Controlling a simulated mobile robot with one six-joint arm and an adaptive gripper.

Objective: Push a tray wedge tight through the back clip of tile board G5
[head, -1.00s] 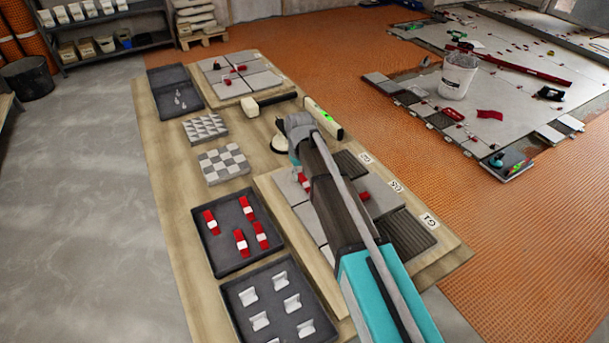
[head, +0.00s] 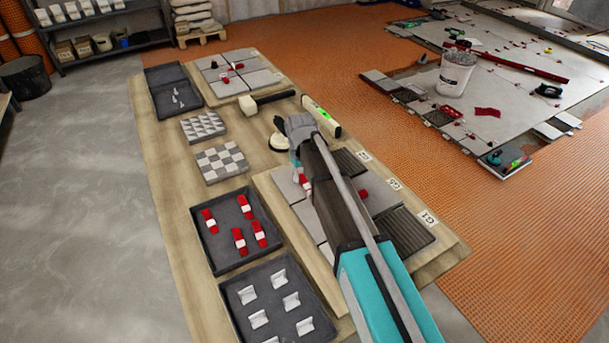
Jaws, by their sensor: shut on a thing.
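Tile board G5 (head: 455,255) is the wooden board at the near right, with grey tiles, dark ribbed tiles and a G5 label (head: 395,184) between two others. My gripper (head: 297,166) is low over its left part, mostly behind my own arm. It is shut on a red wedge (head: 305,181), of which only a bit shows. The clip there is hidden, so I cannot tell how far the wedge sits in it. Another red wedge (head: 363,193) shows on the board right of my arm. Several red wedges with white clips (head: 239,240) lie in the dark tray (head: 213,257).
A dark tray of white clips (head: 236,327) is at the front. A suction cup (head: 281,142), a mallet (head: 270,98) and a spirit level (head: 322,116) lie behind the board. A second tile board (head: 236,72) is at the back. Bare wood lies left of the trays.

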